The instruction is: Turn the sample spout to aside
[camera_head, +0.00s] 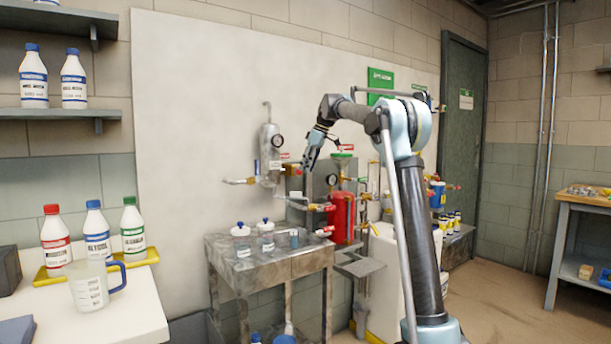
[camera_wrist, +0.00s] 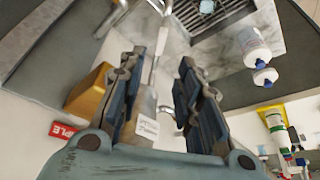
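My gripper (camera_head: 313,152) reaches in front of the wall pipework in the head view. In the wrist view my gripper (camera_wrist: 160,72) is open, with its two dark blue fingers well apart. A slim metal spout (camera_wrist: 158,50) runs down the picture between the fingers; its lower part is wider and bears a white label (camera_wrist: 147,129). I cannot tell whether a finger touches it. A brass-coloured block (camera_wrist: 90,93) is beside the left finger. A red label (camera_wrist: 65,133), partly hidden, reads "PLE". In the head view the spout is too small to pick out.
A grate (camera_wrist: 213,22) and a white bottle (camera_wrist: 253,47) show in the wrist view. A red cylinder (camera_head: 341,217) and more pipework stand close to the right.

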